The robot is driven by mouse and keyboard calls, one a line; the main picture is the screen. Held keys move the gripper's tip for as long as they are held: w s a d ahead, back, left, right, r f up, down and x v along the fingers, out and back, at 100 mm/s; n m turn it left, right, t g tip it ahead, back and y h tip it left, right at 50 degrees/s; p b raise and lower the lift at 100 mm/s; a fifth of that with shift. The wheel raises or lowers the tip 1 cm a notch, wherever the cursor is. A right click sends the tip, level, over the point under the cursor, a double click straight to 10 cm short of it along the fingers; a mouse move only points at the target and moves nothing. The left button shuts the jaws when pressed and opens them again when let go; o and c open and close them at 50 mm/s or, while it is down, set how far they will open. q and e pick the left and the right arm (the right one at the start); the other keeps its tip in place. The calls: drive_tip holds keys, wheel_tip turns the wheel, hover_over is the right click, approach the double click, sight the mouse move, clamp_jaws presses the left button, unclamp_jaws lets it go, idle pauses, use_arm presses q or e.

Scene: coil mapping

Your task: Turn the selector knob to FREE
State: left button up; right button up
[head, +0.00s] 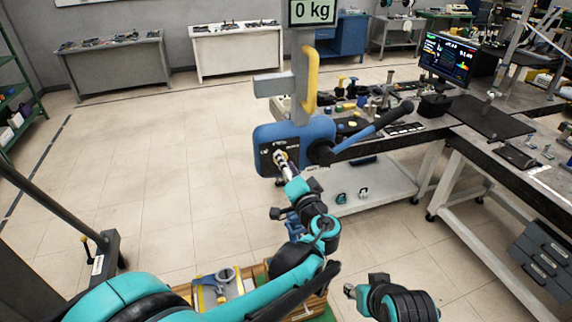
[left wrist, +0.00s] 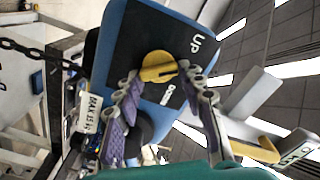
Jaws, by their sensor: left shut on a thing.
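The yellow selector knob (left wrist: 157,66) is on the dark face plate (left wrist: 195,45) of a blue control box (head: 262,133). In the left wrist view the plate reads UP at one side and DOWN near the knob. I cannot read a FREE label. A dark line on the knob points toward the right finger. My left gripper (left wrist: 160,74) has its two fingers on either side of the knob and is shut on it. In the head view the left gripper (head: 284,161) reaches the box front and partly hides the knob. My right gripper (head: 362,288) is low at the bottom, away from the box.
A yellow handle (head: 311,78) and a 0 kg display (head: 312,11) are above the box. A blue lever with a dark grip (head: 372,128) sticks out right. A cluttered workbench (head: 432,123) stands behind. A wooden crate (head: 258,273) is below my left arm.

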use_arm(q)
drive_tip(key=m, duration=0.6)
drive_tip(key=shift+f+m, duration=0.2)
drive_tip(key=shift+m, duration=0.1)
idle(0.3)
drive_tip(key=o, duration=1.2)
drive_tip(key=shift+c, duration=0.2)
drive_tip(key=v, duration=0.7)
drive_tip(key=shift+s, duration=0.2)
